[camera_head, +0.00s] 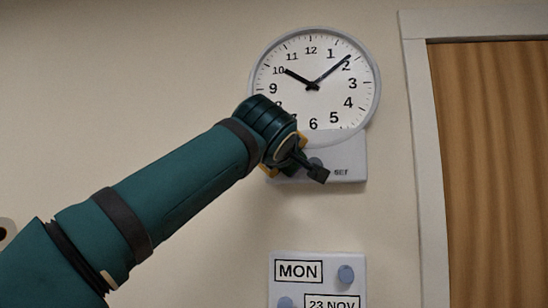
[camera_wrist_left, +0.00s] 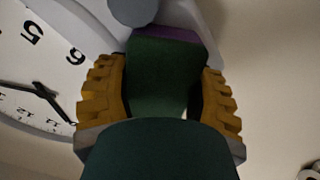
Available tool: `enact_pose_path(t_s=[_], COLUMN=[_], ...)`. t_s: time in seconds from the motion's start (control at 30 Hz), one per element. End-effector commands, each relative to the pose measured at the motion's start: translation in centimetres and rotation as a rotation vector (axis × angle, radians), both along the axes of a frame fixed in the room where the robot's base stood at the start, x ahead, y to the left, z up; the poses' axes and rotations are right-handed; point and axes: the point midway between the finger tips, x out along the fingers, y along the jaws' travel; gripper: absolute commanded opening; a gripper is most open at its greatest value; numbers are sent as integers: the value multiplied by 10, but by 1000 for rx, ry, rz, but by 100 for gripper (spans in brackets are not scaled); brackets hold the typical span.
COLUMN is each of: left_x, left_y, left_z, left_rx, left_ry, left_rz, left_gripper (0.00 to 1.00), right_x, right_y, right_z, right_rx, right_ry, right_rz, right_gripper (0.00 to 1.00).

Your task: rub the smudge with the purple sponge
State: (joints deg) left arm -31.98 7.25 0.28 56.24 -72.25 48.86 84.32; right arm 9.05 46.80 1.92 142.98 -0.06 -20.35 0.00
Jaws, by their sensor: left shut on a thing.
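My left gripper (camera_head: 298,163) is in front of the lower part of the wall clock and the small panel under it in the head view. In the left wrist view the left gripper (camera_wrist_left: 165,88) has its yellow fingers on both sides of a green block with a purple strip at its far end. I take this for the purple sponge (camera_wrist_left: 168,34), and the gripper is shut on it. Its far end is close to the panel, but I cannot tell whether it touches. I cannot make out a smudge in either view. My right gripper is out of view.
The white clock (camera_head: 297,62) hangs above the panel (camera_head: 352,169), whose round knob (camera_wrist_left: 134,9) is close to the gripper in the wrist view. A lower panel (camera_head: 289,288) reads MON. A wooden door (camera_head: 490,170) with a pale frame (camera_head: 424,200) stands at the right.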

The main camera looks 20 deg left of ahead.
Motion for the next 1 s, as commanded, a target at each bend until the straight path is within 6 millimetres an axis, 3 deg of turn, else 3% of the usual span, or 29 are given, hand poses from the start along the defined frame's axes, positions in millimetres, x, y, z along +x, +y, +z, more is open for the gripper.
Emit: enact_pose_path(t_s=[0.27, 0.7, 1.0], left_x=[3, -4, -5], left_y=[-8, 26, 33], left_z=[-2, -2, -1], left_rx=[-1, -2, 0], left_ry=[3, 3, 3], left_rz=[-5, -1, 0], left_gripper=[28, 28, 28], right_x=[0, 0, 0], right_y=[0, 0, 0], right_z=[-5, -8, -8], right_rx=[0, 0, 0], right_ry=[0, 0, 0], right_rz=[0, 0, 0], right_gripper=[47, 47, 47])
